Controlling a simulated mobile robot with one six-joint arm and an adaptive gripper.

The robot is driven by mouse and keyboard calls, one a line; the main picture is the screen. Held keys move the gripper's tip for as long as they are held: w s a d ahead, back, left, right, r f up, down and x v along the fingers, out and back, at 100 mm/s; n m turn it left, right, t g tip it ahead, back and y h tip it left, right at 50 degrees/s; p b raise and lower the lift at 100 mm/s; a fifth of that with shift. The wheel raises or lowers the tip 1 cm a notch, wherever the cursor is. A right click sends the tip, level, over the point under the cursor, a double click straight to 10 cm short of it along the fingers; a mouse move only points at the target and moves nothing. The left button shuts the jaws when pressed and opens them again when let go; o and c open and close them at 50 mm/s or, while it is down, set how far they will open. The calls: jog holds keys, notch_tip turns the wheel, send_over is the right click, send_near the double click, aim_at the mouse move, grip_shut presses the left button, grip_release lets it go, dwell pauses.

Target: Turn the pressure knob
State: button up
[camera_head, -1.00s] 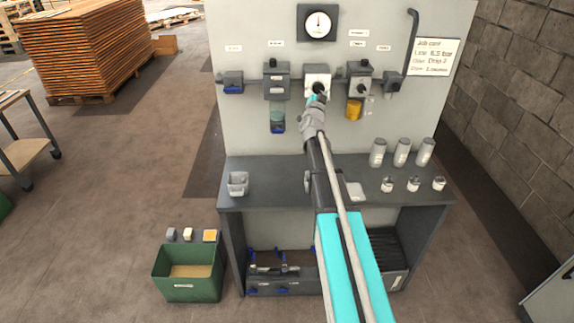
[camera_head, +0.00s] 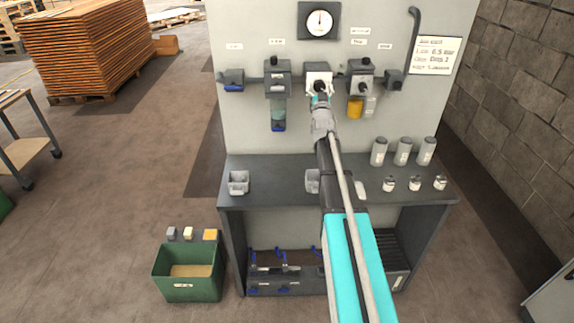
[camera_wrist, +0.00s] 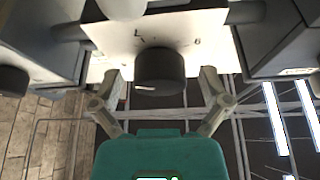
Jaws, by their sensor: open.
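The black pressure knob (camera_wrist: 160,72) sticks out of the white-faced regulator block (camera_wrist: 150,30) and fills the middle of the wrist view. In the head view the knob (camera_head: 320,86) is small at the centre of the panel, partly covered by my arm. My gripper (camera_wrist: 160,82) is open, with one finger to the left and one to the right of the knob. A gap shows between each finger and the knob, so I see no contact. The round gauge (camera_head: 320,22) hangs above the regulator, its needle pointing about straight up.
Grey units flank the regulator closely, a left one (camera_head: 277,80) and a right one (camera_head: 361,78). A pipe runs behind them. A job card (camera_head: 435,55) hangs at the right. Below is a bench (camera_head: 270,198) with cylinders, small jars and a grey tray. A green bin (camera_head: 187,286) stands on the floor.

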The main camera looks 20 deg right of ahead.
jog(key=shift+n, duration=0.4)
jog(key=b+v, duration=0.6)
jog(key=v, duration=0.9)
jog(key=s+a+f+n+g+y+p, duration=0.1)
jog(key=s+a+f+g+y+p, duration=0.1)
jog(key=a+f+g, duration=0.3)
jog(key=s+a+f+n+g+y+p, duration=0.1)
jog(key=s+a+f+g+y+p, duration=0.1)
jog(key=a+f+g+p, duration=0.3)
jog(key=shift+a+f+g+y, duration=0.5)
jog(key=shift+a+f+y, duration=0.45)
jog(key=shift+a, duration=1)
jog(key=s+a+f+n+g+y, duration=0.1)
jog(key=s+a+f+g, duration=0.2)
jog(key=s, duration=0.6)
jog(key=s+a+f+n+g, duration=0.1)
jog(key=s+a+f+g, duration=0.3)
jog(key=s+a+g, duration=0.3)
jog(key=shift+s+a+y, duration=0.25)
jog(key=shift+s+y, duration=0.1)
jog(key=shift+s, duration=0.9)
